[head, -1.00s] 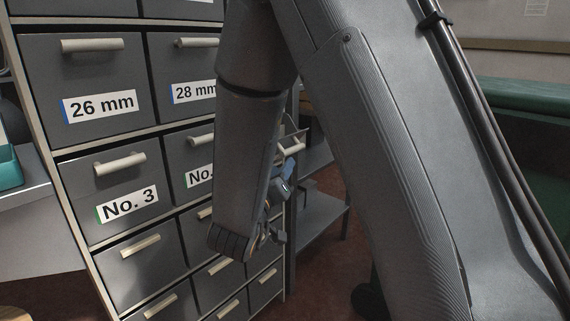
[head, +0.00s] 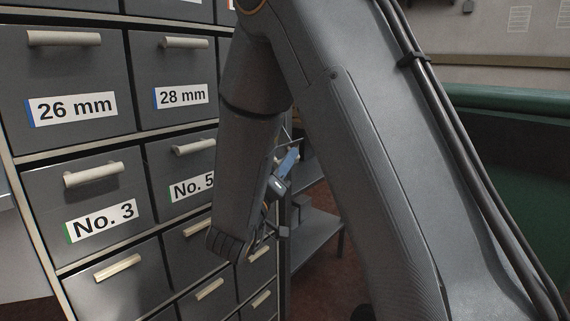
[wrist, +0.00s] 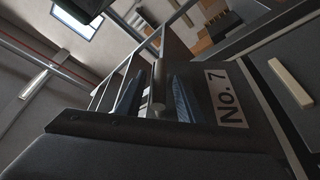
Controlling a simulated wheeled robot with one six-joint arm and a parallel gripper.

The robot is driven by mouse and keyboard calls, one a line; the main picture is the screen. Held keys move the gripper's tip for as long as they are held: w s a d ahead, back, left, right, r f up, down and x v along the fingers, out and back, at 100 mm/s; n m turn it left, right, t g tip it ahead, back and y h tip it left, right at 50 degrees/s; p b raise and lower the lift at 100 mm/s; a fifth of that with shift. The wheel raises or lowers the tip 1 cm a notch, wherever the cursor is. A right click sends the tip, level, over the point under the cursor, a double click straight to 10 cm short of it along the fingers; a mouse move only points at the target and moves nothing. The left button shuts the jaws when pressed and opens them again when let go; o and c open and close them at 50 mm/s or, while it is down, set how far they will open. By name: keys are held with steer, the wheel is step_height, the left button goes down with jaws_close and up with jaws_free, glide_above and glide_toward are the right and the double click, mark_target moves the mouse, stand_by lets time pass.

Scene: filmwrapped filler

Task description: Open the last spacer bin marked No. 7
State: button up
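The bin marked No. 7 shows in the wrist view by its white label (wrist: 228,98), turned sideways in the picture. Its pale bar handle (wrist: 158,88) stands between the two blue fingers of my gripper (wrist: 156,97). The fingers are apart, one on each side of the handle, with gaps visible between them and the bar. In the head view my gripper (head: 284,168) is at the cabinet's right edge, partly behind my forearm. The No. 7 label is hidden there.
The grey drawer cabinet (head: 140,143) carries bins marked 26 mm (head: 73,108), 28 mm (head: 181,96), No. 3 (head: 101,219) and No. 5 (head: 191,187). Lower bins have similar handles. A grey shelf (head: 315,235) stands just right of the cabinet. A green-topped surface (head: 510,101) is at the right.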

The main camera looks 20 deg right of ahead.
steer(key=shift+w+d, duration=0.1)
steer(key=shift+d, duration=0.05)
jaws_close()
steer(key=shift+r+p, duration=0.2)
steer(key=shift+p, duration=0.15)
steer(key=p, duration=0.1)
steer(key=r+n+p, duration=0.1)
steer(key=p, duration=0.1)
steer(key=shift+w+a, duration=0.2)
steer(key=shift+w, duration=0.05)
steer(key=shift+w+a+r+n+y+p, duration=0.25)
steer(key=shift+r+n+y+p, duration=0.2)
steer(key=shift+p, duration=0.8)
steer(key=shift+w+f, duration=0.1)
steer(key=shift+f, duration=0.05)
